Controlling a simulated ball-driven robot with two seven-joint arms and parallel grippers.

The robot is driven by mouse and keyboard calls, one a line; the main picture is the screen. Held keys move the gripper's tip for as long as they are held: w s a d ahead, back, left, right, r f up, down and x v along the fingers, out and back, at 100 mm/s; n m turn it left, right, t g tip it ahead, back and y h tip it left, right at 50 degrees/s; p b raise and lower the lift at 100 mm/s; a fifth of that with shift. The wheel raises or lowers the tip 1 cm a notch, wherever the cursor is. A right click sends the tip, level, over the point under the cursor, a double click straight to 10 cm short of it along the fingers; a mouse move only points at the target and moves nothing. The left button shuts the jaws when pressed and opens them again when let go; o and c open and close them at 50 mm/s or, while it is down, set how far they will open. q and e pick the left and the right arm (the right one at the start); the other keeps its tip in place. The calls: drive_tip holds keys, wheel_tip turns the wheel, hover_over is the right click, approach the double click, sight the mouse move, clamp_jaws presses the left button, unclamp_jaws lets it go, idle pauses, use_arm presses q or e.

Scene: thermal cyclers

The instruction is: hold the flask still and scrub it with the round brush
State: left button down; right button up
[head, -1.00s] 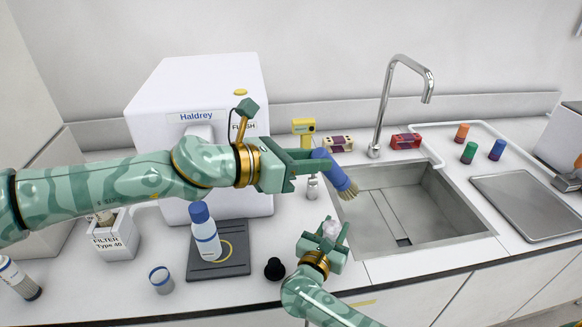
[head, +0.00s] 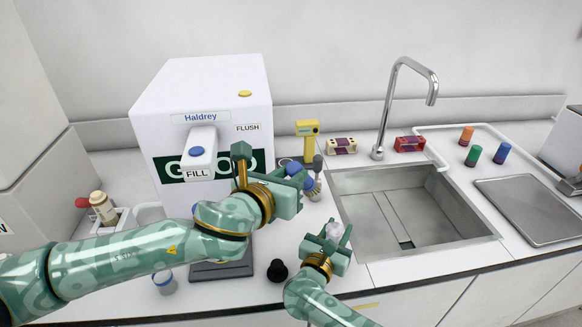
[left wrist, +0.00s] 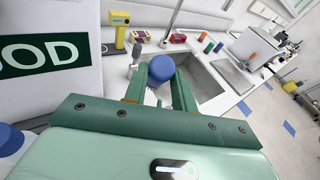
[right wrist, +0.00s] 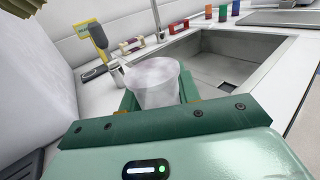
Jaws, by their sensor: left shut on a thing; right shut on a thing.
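The round brush has a blue handle (head: 293,168). My left gripper (head: 300,182) is shut on it, left of the sink and above the counter. Its pale bristles show partly below the gripper in the head view. In the left wrist view the blue handle's round end (left wrist: 161,68) sits between the fingers. The clear flask (right wrist: 153,82) is in my right gripper (head: 337,238), which is shut on it near the counter's front. The flask (head: 333,231) also shows in the head view, below and right of the brush. Brush and flask appear apart.
The sink (head: 400,210) with its tall tap (head: 385,105) is to the right. The white Haldrey machine (head: 200,95) stands behind my left arm. A black stopper (head: 277,270) is on the counter near my right gripper. A yellow device (head: 307,135) stands behind the brush.

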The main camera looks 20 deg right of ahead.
use_arm(q)
wheel_tip(320, 180, down, 9)
drive_tip(key=shift+s+d, duration=0.55)
drive_tip(key=shift+d, duration=1.7)
drive_tip(key=shift+w+a, duration=0.55)
drive_tip(key=shift+a, duration=1.65)
wheel_tip(320, 180, up, 12)
drive_tip(key=shift+f, duration=0.2)
